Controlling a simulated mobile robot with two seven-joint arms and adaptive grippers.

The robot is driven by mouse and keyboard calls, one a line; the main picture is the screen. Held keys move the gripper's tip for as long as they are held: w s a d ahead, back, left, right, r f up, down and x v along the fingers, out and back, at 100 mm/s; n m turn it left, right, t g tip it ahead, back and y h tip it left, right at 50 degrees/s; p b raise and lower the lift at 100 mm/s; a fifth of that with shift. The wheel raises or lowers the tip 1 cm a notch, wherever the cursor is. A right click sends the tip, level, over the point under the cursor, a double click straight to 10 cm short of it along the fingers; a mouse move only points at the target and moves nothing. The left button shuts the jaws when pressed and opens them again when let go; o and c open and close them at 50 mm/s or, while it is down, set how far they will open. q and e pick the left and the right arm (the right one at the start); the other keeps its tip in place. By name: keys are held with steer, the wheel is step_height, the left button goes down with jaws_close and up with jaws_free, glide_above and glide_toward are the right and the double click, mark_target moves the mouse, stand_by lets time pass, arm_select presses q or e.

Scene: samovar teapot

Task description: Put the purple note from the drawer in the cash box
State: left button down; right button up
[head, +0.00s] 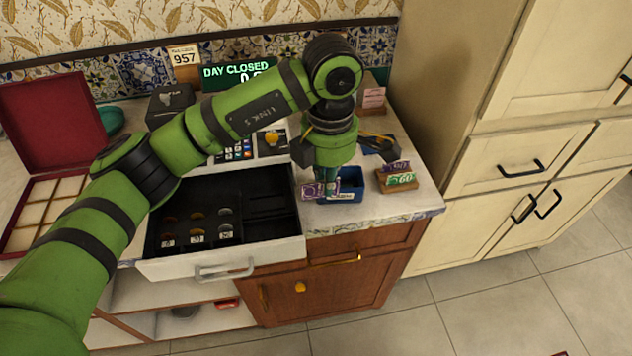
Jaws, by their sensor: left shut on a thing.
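My left gripper (325,188) points down over the counter and is shut on the purple note (309,190). The note sticks out to the left of the fingertips. The small blue cash box (351,184) stands on the counter just right of and behind the fingertips. The gripper partly hides the box, and I cannot tell whether the note is over its opening or in front of it. The cash drawer (286,247) is pulled open at the left, with a black insert and several coins in it. My right gripper is out of view.
A wooden holder (398,187) with purple and green cards stands right of the box. The register display (238,73) reads "DAY CLOSED". An open red case (52,120) is at the far left. The counter's front edge (375,222) is close to the box.

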arm_select(q)
steer(key=shift+r+p, duration=0.95)
steer(key=shift+r, duration=1.3)
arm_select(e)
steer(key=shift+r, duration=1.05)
arm_select(q)
steer(key=shift+a, duration=0.1)
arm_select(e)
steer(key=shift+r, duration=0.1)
